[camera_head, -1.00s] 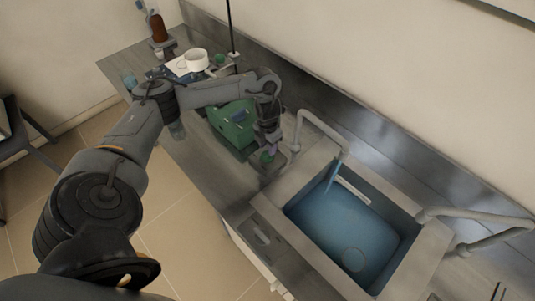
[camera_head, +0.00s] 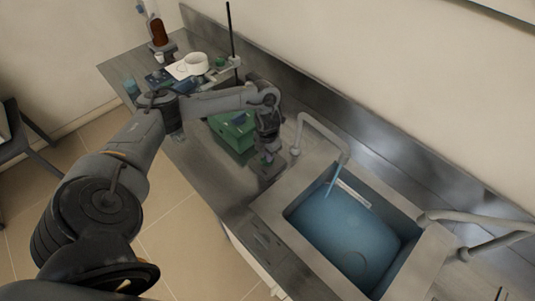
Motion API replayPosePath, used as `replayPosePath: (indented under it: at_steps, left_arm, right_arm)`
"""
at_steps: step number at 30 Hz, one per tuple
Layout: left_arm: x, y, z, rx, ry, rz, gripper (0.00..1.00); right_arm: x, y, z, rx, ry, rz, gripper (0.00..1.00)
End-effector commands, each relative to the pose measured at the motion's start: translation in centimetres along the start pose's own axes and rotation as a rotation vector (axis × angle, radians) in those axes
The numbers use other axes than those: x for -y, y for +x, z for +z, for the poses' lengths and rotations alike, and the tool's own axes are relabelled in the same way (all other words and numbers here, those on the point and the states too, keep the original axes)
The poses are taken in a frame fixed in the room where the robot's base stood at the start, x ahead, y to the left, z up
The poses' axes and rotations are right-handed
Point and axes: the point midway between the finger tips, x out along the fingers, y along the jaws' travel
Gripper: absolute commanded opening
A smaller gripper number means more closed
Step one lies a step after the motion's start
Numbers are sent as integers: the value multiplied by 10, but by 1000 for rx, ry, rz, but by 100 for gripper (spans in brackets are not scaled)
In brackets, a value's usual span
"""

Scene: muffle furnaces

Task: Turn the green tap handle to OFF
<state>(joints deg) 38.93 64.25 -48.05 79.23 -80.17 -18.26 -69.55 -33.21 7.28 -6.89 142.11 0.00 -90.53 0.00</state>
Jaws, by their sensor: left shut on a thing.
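The green tap handle (camera_head: 267,160) shows as a small green patch at the base of the left faucet, mostly hidden by my gripper. My left gripper (camera_head: 268,156) points down over it and is shut on it. The left faucet's grey spout (camera_head: 321,128) arches over the sink, with a blue stream of water (camera_head: 331,184) falling from its tip. The sink basin (camera_head: 306,184) holds blue water. My right gripper is not in view.
A green box (camera_head: 231,132) stands right behind the left gripper. A second faucet (camera_head: 478,221) is at right.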

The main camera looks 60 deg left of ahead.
Motion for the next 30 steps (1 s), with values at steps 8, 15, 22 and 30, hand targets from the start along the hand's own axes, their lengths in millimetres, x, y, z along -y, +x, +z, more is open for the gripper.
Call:
replayPosePath:
  at_steps: [8, 15, 22, 30]
  left_arm:
    - [0, -1, 0, 0, -19, -1, 0]
    - [0, -4, 0, -1, -124, -1, 0]
    - [0, -5, 0, -2, -311, -1, 0]
    - [1, -5, 0, -2, -567, -1, 0]
  right_arm:
    - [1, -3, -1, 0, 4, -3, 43]
    - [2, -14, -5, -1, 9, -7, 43]
    - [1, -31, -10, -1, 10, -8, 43]
    - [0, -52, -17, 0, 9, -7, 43]
